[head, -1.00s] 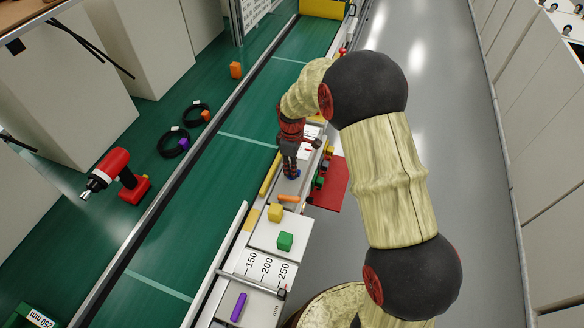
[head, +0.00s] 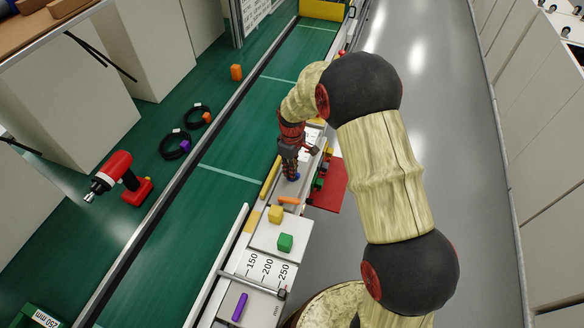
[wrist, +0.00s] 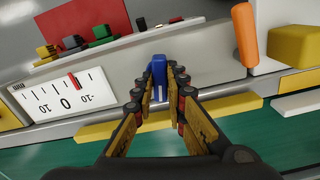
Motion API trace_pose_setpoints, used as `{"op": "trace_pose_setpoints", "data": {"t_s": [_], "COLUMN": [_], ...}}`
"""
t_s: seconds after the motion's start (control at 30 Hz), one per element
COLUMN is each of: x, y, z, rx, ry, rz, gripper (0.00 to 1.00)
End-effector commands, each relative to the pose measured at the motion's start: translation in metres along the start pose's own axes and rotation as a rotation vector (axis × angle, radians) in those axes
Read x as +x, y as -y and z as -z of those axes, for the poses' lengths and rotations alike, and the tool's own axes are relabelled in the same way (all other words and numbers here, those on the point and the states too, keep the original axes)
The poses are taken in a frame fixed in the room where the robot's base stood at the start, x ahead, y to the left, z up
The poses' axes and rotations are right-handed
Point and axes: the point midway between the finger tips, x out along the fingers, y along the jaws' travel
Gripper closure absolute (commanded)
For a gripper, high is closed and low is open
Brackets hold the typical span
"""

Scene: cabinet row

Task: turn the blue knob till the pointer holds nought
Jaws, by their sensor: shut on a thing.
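The blue knob (wrist: 157,72) stands upright between my fingers in the wrist view. My gripper (wrist: 158,84) is shut on it, one finger on each side. In the head view my gripper (head: 290,172) is small and mostly hides the knob (head: 292,178). A white dial (wrist: 62,97) to the left of the knob in the wrist view shows upside down, with a 0 between two 10 marks. Its red pointer (wrist: 74,82) stands a little to the picture's right of the 0.
An orange piece (wrist: 244,35) and a yellow block (wrist: 294,45) are right of the knob in the wrist view. Coloured blocks (wrist: 100,34) lie near a red panel (wrist: 88,14). A green belt (head: 205,205) runs left of the narrow ledge in the head view.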

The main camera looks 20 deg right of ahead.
Motion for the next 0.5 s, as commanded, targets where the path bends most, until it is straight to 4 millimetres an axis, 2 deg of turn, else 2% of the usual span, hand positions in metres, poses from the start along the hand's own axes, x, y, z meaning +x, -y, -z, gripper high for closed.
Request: {"op": "trace_pose_setpoints", "data": {"t_s": [0.5], "x": [-0.0027], "y": [-0.0006], "z": [0.0005], "rx": [0.466], "ry": [-0.001], "rz": [-0.001], "gripper": [1.00]}}
